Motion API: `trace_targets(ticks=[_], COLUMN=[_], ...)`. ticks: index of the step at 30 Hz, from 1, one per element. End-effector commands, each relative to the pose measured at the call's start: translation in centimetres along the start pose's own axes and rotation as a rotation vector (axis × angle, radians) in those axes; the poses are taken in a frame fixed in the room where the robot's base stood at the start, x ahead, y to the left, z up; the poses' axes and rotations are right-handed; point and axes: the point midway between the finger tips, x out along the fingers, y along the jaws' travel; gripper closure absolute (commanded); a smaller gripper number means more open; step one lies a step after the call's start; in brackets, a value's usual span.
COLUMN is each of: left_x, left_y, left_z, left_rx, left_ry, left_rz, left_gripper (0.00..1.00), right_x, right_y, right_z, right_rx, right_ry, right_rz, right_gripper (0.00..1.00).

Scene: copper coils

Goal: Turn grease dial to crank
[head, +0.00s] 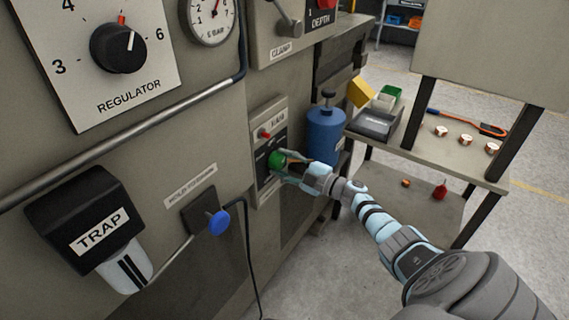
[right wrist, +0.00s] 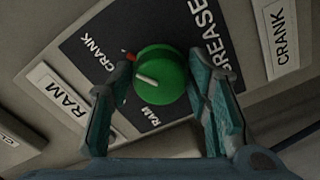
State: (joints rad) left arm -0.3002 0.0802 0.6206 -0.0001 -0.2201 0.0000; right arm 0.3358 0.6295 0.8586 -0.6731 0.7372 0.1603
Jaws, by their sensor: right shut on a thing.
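The grease dial (head: 276,160) is a round green knob on a dark plate on the machine's front panel. In the right wrist view the green dial (right wrist: 168,71) carries a white pointer line directed left, between the CRANK word (right wrist: 97,53) at upper left and the RAM word (right wrist: 152,117) below. A small red mark (right wrist: 129,57) shows at its upper left edge. My right gripper (head: 284,167) is shut on the dial, with one finger on either side of it in the right wrist view. My left gripper is not in view.
Right of the dial stands a blue canister (head: 325,133). Beyond it a side table (head: 440,158) holds a grey tray and copper coils. A blue knob (head: 218,222), a TRAP unit (head: 90,222) and a black regulator knob (head: 117,47) are on the machine to the left.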

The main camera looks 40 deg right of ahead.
Motion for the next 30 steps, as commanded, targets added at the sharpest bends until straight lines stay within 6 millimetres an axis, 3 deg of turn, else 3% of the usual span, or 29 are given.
trace_targets(ticks=[2,3,6,17,30], left_x=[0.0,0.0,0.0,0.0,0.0], left_y=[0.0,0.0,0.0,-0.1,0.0], left_z=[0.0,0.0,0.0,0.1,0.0], left_rx=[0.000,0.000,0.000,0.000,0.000], left_ry=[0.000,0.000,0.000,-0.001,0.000], left_rz=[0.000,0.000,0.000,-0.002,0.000], left_gripper=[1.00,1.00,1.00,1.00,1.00], right_x=[0.1,0.1,0.1,-0.6,-10.8], right_y=[0.2,0.2,0.2,0.0,-0.1], right_z=[-0.1,-0.1,-0.1,0.0,0.0], right_rx=[0.001,0.001,0.000,-0.003,-0.001], right_ry=[0.003,0.003,0.002,0.000,0.001], right_rz=[0.005,0.004,0.004,0.001,-0.004], right_gripper=[0.83,0.49,0.36,0.36,0.36])
